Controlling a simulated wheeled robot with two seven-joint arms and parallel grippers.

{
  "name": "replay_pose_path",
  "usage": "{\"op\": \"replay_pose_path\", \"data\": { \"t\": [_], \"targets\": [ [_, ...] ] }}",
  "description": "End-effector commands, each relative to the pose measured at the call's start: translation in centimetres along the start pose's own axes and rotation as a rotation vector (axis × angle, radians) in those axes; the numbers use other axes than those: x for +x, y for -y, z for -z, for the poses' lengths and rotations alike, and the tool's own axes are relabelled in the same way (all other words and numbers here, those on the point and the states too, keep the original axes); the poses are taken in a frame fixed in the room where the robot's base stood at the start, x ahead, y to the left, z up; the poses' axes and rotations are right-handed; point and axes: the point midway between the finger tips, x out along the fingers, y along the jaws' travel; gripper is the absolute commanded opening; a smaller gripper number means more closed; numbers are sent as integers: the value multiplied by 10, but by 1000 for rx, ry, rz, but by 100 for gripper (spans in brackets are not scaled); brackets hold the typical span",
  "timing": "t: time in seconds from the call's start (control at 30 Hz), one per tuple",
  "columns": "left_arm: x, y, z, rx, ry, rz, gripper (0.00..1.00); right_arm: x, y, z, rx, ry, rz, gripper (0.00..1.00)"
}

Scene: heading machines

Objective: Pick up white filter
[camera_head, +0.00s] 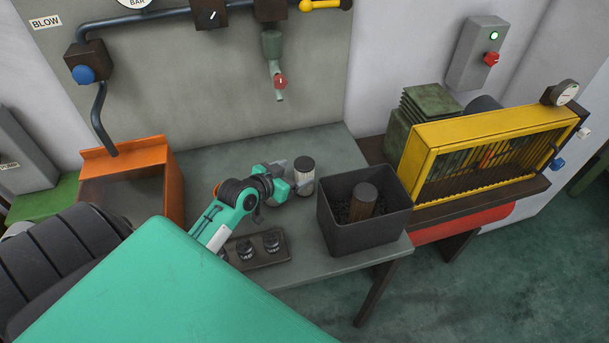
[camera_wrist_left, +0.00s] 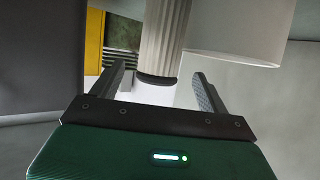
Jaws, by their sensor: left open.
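The white filter (camera_head: 304,176) stands upright on the grey workbench, just left of the dark bin. It is a short pale cylinder with a darker end. My left gripper (camera_head: 290,187) is beside its left side, low over the bench, with its fingers partly hidden by the wrist. In the left wrist view, my open left gripper (camera_wrist_left: 160,82) has a pleated pale cylinder, apparently the white filter (camera_wrist_left: 167,38), with a dark end band, in line with the gap between its fingers. I cannot tell whether the fingers touch it. My right gripper is out of view.
The dark bin (camera_head: 349,226) holds a brown pleated filter (camera_head: 364,201). A tray (camera_head: 277,259) with several small dark parts lies in front of my left wrist. An orange box (camera_head: 173,190) stands left, a yellow caged machine (camera_head: 422,160) right. A valve nozzle (camera_head: 277,88) hangs above.

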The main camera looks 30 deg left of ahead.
Motion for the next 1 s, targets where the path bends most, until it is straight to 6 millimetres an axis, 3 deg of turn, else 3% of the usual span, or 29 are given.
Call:
{"op": "replay_pose_path", "data": {
  "t": [0.17,0.43,0.77,1.0],
  "targets": [
    [14,0,0,-3,0,1,78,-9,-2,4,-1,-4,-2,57],
    [46,-1,-5,-2,0,1,78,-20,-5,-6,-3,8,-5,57],
    [52,-1,-7,-1,0,1,78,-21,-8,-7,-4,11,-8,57],
    [52,-1,-7,0,1,1,33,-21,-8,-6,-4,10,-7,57]
  ]
}}
